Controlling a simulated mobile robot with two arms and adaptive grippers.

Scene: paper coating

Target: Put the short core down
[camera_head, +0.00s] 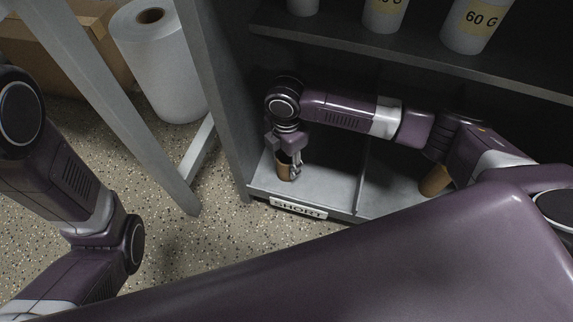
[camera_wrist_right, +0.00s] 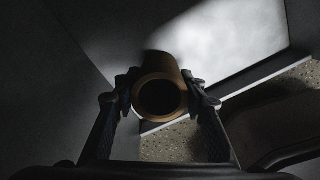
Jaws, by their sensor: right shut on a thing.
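The short core (camera_head: 284,172) is a brown cardboard tube, upright in the left compartment of the lower shelf (camera_head: 325,185), near the label that reads SHORT (camera_head: 298,209). My right gripper (camera_head: 290,163) is shut on its upper part from above. In the right wrist view the core (camera_wrist_right: 160,80) shows its open round end between the two fingertips of my right gripper (camera_wrist_right: 163,88). I cannot tell whether its lower end touches the shelf. My left arm is at the left of the head view, but its gripper is out of view.
A low divider (camera_head: 361,178) splits the lower shelf. Another brown core (camera_head: 435,181) stands right of it, partly behind my right arm. The cabinet's side panel (camera_head: 222,100) is close left of my right gripper.

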